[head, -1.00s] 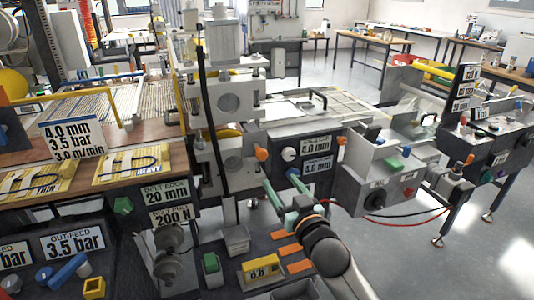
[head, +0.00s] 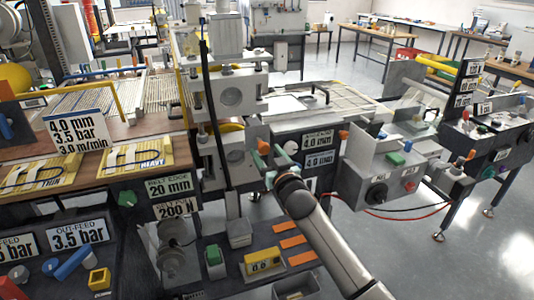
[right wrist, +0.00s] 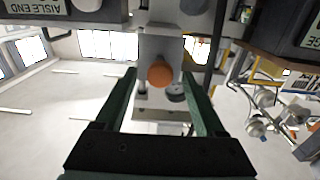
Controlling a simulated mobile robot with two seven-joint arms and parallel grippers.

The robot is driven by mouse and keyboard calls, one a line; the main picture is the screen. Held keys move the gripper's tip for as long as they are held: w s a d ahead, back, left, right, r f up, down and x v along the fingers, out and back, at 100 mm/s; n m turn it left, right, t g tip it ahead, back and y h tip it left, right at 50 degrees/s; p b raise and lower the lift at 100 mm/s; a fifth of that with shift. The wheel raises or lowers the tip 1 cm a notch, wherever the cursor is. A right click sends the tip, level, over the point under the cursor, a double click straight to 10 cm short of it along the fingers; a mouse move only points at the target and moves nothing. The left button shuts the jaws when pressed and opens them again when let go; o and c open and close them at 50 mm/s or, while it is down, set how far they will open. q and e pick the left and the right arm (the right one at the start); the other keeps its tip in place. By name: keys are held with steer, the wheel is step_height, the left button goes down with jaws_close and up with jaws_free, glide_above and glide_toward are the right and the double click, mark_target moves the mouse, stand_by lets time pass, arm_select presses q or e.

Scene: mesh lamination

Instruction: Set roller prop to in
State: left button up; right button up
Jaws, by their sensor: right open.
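An orange knob (right wrist: 160,74) sits on a grey block in the right wrist view, between the green fingers of my right gripper and beyond their tips. I cannot tell for sure that this knob is the roller prop. In the head view an orange knob (head: 263,147) shows on the grey machine housing, partly covered by my right gripper (head: 262,162). My right gripper is open, its fingers either side of the knob in the wrist view; contact cannot be made out. My left gripper is not in view.
A dark panel with number labels (head: 319,141) is right of the gripper. A grey box with a green button (head: 394,158) stands further right. Below are a yellow counter (head: 264,264), a green switch (head: 214,256) and orange strips (head: 292,242).

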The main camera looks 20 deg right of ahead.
steer(key=shift+w, duration=0.1)
jaws_close()
stand_by(0.7)
stand_by(0.8)
